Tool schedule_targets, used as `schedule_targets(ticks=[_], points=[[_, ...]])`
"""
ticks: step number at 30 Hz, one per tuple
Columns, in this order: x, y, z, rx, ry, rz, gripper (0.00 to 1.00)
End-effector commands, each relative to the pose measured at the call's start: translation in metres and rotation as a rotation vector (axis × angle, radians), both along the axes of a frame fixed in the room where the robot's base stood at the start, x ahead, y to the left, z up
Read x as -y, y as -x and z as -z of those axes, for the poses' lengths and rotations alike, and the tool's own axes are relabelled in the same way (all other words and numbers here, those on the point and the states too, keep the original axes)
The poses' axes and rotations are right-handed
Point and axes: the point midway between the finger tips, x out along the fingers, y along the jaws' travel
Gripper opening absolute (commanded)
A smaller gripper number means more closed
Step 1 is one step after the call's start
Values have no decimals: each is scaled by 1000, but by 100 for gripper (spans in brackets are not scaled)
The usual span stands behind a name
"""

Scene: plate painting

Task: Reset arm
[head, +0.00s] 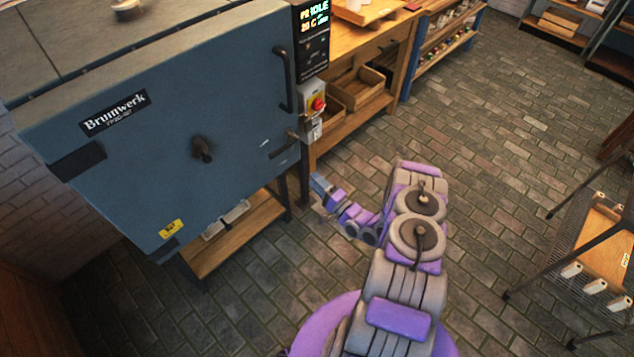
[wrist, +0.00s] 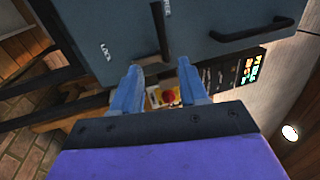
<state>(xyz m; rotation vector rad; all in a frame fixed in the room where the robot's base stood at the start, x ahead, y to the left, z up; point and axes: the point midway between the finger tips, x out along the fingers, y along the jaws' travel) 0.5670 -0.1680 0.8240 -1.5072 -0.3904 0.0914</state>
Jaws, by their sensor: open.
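My gripper (wrist: 160,88) is open and empty in the wrist view, its two blue fingers apart. The same red button (head: 319,103) is on the kiln's right side, under the lit display (head: 314,20).
A wooden workbench (head: 355,45) with trays stands right of the kiln. A wooden shelf (head: 240,235) is under the kiln. A rack (head: 600,240) with white rolls stands at the right. The brick-paved floor (head: 480,120) between is clear.

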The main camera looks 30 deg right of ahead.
Motion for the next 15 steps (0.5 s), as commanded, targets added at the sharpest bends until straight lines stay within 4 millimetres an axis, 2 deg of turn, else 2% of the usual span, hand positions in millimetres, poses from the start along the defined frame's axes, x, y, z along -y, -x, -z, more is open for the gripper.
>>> schedule_targets(ticks=[11, 15], points=[[0, 0, 0, 0, 0, 1, 43], [2, -6, -2, -17, 38, 1, 43]])
